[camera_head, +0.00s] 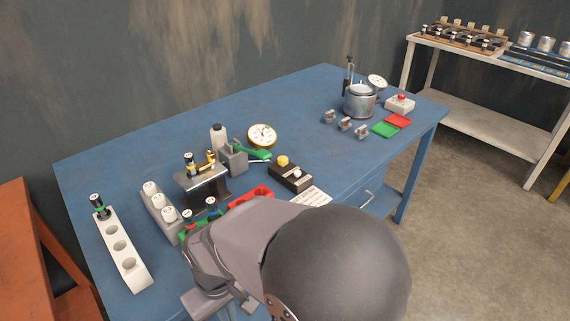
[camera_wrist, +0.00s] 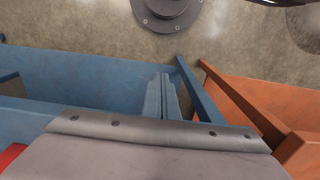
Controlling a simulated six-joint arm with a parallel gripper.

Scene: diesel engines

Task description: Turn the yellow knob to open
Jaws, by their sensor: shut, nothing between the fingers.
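In the head view, the yellow knob (camera_head: 283,160) sits on the back end of a small black box (camera_head: 291,178) on the blue table. A pale round button is beside it on the same box. The knob's exact turned position is too small to tell. My arm fills the lower middle of the head view and hides the front of the table, and the fingertips cannot be made out there. In the wrist view, my gripper (camera_wrist: 161,80) shows as two narrow fingers close together, shut and empty. The knob is not in the wrist view, and nothing touches it.
A green-handled device (camera_head: 235,158), a dial gauge (camera_head: 262,135) and a red tray (camera_head: 250,197) stand near the black box. A metal pot (camera_head: 359,101) stands at the back right. An orange bench (camera_head: 32,235) is at left.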

